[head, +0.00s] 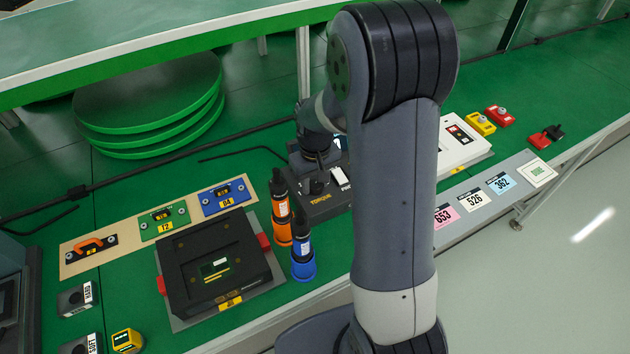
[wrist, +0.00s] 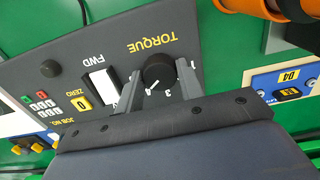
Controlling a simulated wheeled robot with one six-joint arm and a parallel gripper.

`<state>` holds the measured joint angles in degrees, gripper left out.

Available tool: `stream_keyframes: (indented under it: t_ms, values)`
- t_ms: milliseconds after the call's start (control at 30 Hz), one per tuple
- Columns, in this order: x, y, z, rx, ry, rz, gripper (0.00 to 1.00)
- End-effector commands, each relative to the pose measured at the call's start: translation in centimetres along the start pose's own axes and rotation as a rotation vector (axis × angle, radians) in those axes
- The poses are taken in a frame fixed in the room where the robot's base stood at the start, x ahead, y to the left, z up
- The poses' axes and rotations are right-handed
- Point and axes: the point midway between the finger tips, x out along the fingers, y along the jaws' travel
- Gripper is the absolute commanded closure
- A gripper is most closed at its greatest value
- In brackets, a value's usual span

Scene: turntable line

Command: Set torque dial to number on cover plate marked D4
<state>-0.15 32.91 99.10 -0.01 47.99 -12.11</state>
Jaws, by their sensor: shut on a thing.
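The torque dial (wrist: 158,70) is a round black knob on a dark grey control box, beside the yellow word TORQUE, upside down in the wrist view. My gripper (wrist: 160,82) is shut on the dial, one finger on each side. White scale marks show beside it, one like a 3; its setting cannot be read. The blue cover plate marked D4 (head: 223,198) lies in a row at left in the head view. It also shows at the wrist view's right edge (wrist: 260,82). Its small number is unreadable.
The control box (wrist: 100,65) also bears a white FWD switch (wrist: 101,82) and a yellow ZERO button (wrist: 81,102). Orange (head: 281,232) and blue (head: 303,262) screwdriver-like tools stand close by. A black fixture (head: 215,255) sits left of them.

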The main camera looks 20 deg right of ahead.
Motion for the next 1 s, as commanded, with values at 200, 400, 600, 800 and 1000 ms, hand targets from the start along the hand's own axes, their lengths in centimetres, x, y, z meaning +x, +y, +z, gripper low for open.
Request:
stream_keyframes:
  t_ms: [200, 400, 600, 800, 1000]
  values:
    - [-0.01, 0.00, -0.03, -0.133, 0.001, 0.000, 0.87]
    - [-0.02, 0.00, -0.03, -0.211, 0.001, 0.000, 0.87]
    - [-0.03, 0.00, -0.03, -0.242, 0.001, 0.000, 0.87]
    - [-0.04, 0.00, -0.03, -0.245, 0.001, 0.000, 0.87]
    - [-0.05, 0.00, -0.03, -0.245, 0.001, 0.000, 0.63]
